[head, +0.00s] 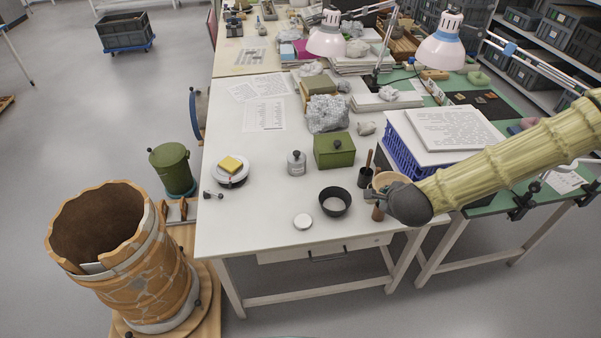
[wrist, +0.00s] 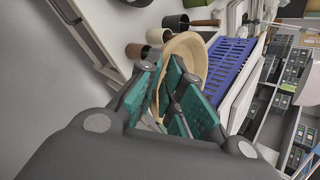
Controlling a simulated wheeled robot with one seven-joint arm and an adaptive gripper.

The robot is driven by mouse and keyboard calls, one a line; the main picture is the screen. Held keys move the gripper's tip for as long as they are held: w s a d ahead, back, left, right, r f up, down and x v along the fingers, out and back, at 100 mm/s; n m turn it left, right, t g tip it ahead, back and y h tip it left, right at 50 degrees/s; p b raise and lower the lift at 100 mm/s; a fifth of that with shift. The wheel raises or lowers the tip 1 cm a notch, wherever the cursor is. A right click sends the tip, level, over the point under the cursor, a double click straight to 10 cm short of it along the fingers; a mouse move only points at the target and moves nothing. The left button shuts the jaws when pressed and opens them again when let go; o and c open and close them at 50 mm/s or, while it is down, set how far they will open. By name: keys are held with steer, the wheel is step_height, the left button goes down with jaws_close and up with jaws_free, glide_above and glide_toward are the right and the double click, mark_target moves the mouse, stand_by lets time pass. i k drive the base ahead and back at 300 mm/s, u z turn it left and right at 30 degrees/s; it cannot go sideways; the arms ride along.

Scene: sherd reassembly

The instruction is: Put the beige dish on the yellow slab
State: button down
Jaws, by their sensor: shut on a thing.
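The beige dish (head: 384,180) shows in the head view near the table's right front corner, partly hidden by my gripper (head: 402,200). In the wrist view the beige dish (wrist: 190,50) is a round shallow bowl, with its near rim between the teal finger pads of my gripper (wrist: 184,92). My gripper is shut on that rim. I cannot tell whether the dish touches the table. The yellow slab (head: 230,163) lies on a round white piece at the table's left side, well apart from my gripper.
A dark cup with a wooden handle (head: 364,178) and a brown cylinder (head: 378,212) stand close by the dish. A blue crate (head: 402,152) is behind it. A black bowl (head: 335,201), white lid (head: 303,221), green box (head: 334,150) and grey jar (head: 296,163) stand between dish and slab.

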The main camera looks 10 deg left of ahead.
mark_target(230, 163)
steer(key=u, duration=3)
steer(key=k, duration=1)
steer(key=z, duration=1.3)
steer(key=i, duration=0.5)
steer(key=z, duration=0.05)
